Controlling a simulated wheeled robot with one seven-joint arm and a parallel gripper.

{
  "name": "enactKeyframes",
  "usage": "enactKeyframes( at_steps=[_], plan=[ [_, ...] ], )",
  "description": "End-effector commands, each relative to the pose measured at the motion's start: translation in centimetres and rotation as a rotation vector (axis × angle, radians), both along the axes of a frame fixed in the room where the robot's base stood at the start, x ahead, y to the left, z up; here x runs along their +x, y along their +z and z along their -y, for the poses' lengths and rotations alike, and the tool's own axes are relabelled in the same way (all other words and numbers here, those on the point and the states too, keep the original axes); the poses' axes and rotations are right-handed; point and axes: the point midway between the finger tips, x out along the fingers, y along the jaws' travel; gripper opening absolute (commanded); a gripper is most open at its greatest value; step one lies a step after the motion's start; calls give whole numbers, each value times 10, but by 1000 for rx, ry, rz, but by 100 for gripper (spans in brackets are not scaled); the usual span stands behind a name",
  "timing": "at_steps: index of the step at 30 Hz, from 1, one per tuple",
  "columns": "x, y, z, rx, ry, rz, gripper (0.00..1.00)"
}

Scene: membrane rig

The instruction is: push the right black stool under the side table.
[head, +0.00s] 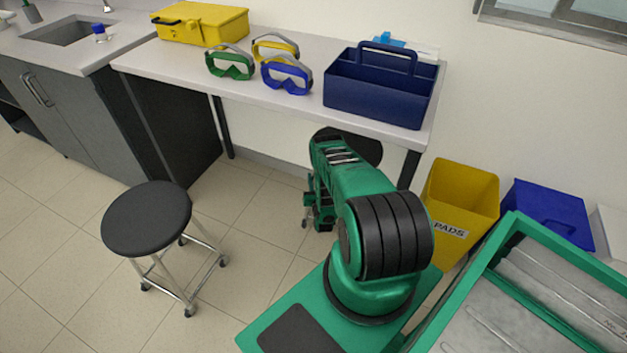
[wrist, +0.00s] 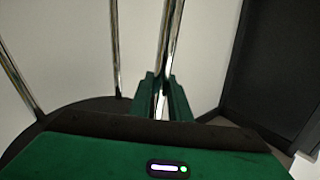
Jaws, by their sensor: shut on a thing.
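The right black stool (head: 366,149) is largely hidden behind my green arm in the head view. A part of its dark round seat shows below the front edge of the side table (head: 188,66), at the table's right half. My gripper (head: 317,214) is low beside the stool, in front of the table. In the wrist view its green fingers (wrist: 163,84) are closed around a chrome leg (wrist: 172,40) of the stool. The stool's dark seat (wrist: 88,112) and other chrome legs also show there. How far the seat reaches under the table is hard to tell.
Another black stool (head: 146,219) stands on the open tiled floor at the left. A yellow bin (head: 460,195) and a blue bin (head: 552,212) stand right of the table. Goggles, a blue caddy (head: 378,90) and a yellow case (head: 202,24) are on the tabletop.

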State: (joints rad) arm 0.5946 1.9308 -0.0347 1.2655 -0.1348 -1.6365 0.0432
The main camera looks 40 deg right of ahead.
Motion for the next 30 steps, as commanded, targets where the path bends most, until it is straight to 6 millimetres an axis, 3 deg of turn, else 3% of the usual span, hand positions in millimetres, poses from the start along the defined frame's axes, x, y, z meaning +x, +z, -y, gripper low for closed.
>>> enactKeyframes(
  at_steps=[30],
  plan=[
    [-1,0,-8,3,0,1,0]
  ],
)
